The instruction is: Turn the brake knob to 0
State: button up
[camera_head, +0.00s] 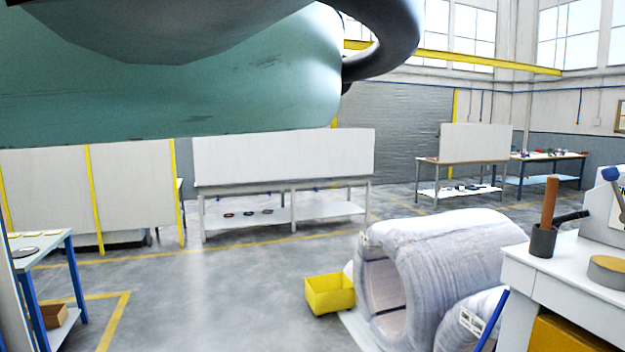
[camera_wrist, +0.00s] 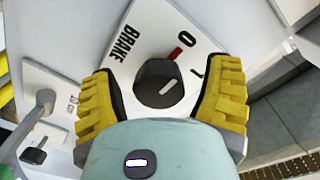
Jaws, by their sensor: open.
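The brake knob (camera_wrist: 159,83) is dark and round, with a white pointer line and a red mark beside it, in the wrist view. It sits on a white panel (camera_wrist: 152,25) lettered BRAKE, with a 0 near the red mark and a partly covered mark, apparently a 1, at right. The white line points up and right, toward the 1 side rather than the 0. My gripper (camera_wrist: 165,95) is open, its yellow fingers on either side of the knob with gaps. I cannot tell its height above the panel. The head view does not show the knob.
A small white plate with a lever (camera_wrist: 45,103) is left of my gripper in the wrist view. In the head view, wrapped coils (camera_head: 440,262) lie on the floor, a yellow bin (camera_head: 330,293) beside them. A white bench (camera_head: 560,275) stands at right. Floor at centre left is clear.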

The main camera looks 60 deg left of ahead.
jog(key=shift+s, duration=0.15)
jog(key=v, duration=1.1)
jog(key=shift+s, duration=0.4)
